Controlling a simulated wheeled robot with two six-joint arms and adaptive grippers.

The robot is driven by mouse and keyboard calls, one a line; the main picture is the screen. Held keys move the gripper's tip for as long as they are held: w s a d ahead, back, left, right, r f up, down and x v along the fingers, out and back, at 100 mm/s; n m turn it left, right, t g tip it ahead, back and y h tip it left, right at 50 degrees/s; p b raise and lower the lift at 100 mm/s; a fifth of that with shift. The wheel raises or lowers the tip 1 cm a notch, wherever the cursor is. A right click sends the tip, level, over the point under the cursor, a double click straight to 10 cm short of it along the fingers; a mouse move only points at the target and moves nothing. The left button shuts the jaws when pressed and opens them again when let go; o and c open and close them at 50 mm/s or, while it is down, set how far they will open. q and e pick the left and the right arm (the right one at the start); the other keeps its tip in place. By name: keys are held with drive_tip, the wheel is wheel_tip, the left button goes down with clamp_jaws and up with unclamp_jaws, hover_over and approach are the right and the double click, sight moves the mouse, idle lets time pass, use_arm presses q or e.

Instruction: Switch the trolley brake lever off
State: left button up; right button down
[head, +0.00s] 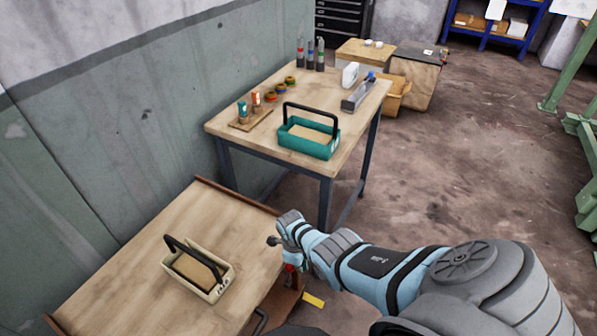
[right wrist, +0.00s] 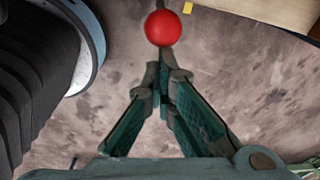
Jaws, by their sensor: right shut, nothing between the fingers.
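The trolley (head: 130,265) with a wooden top and brown rim stands at the lower left in the head view. A red ball knob (head: 289,268), which looks like the brake lever's end, shows at its right side, partly hidden by my right gripper. In the right wrist view the red knob (right wrist: 163,28) sits just beyond the fingertips. My right gripper (right wrist: 164,75) is shut and empty, its fingertips close to the knob; I cannot tell whether they touch. The lever's shaft is hidden. My left gripper is not in view.
A cream tote (head: 205,286) with a black handle stands on the trolley. A workbench (head: 245,138) behind holds a teal tote (head: 312,142), bottles and small parts. A yellow patch (head: 313,300) lies beside the trolley.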

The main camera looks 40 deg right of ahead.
drive_tip(key=shift+w+a+r, duration=0.2)
drive_tip(key=shift+w+a, duration=0.15)
drive_tip(key=shift+w, duration=0.25)
drive_tip(key=shift+s, duration=0.1)
drive_tip(key=s+d+r+p, duration=0.1)
drive_tip(key=s+d+p, duration=0.1)
drive_tip(key=s+p, duration=0.2)
drive_tip(key=w+a+r+p, duration=0.1)
drive_tip(key=w+r, duration=0.3)
drive_tip(key=r, duration=0.4)
drive_tip(key=shift+w+a+p, duration=0.2)
drive_tip(key=shift+a+p, duration=0.2)
drive_tip(key=shift+p, duration=0.5)
drive_tip(key=shift+s, duration=0.1)
